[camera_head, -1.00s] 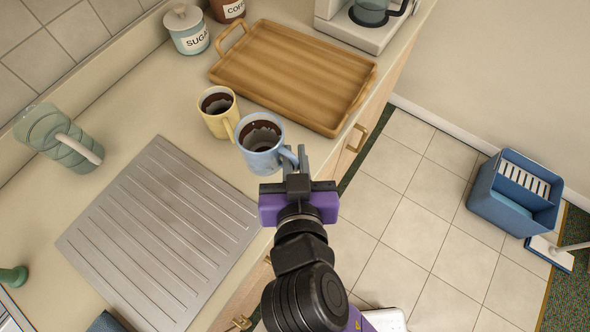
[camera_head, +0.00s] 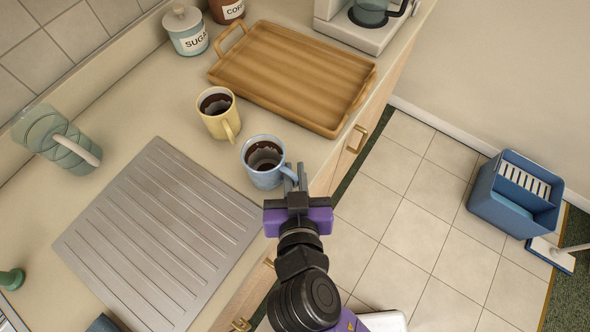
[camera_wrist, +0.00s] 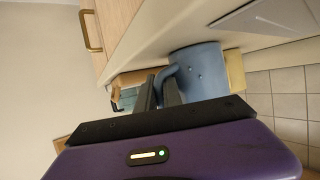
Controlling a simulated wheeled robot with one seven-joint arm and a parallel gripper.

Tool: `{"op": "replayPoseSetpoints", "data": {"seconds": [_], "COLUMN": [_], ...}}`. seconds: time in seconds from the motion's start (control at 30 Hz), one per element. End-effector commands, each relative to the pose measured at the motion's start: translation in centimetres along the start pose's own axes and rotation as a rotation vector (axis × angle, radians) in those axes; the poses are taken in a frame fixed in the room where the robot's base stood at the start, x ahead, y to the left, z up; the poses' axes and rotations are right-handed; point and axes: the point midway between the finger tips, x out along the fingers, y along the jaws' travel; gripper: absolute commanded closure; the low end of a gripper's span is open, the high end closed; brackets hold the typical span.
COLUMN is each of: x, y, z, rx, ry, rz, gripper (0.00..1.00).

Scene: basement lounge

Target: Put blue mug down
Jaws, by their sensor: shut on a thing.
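The blue mug (camera_head: 264,163) is at the front part of the counter (camera_head: 290,140), upright, with dark contents or residue inside. My gripper (camera_head: 295,180) is shut on its handle at the mug's right side. In the wrist view the mug (camera_wrist: 198,70) shows beyond the fingers, its handle between the fingertips of my gripper (camera_wrist: 162,88). I cannot tell for sure whether its base touches the counter.
A yellow mug (camera_head: 218,114) stands behind and left of the blue mug, apart from it. A wooden tray (camera_head: 292,75) lies behind. A ribbed grey drainboard (camera_head: 160,235) lies at the left. Sugar (camera_head: 187,32) and coffee (camera_head: 227,10) canisters stand at the back.

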Motion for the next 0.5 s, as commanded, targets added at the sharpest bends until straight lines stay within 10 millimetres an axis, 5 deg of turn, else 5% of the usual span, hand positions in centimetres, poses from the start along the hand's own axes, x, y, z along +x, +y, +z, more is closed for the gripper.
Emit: {"op": "replayPoseSetpoints", "data": {"seconds": [0.13, 0.5], "x": [0.01, -0.17], "y": [-0.01, -0.02], "z": [0.04, -0.39], "rx": [-0.001, -0.001], "ry": [0.000, 0.000], "rz": [0.000, 0.000], "gripper": [0.68, 0.68]}}
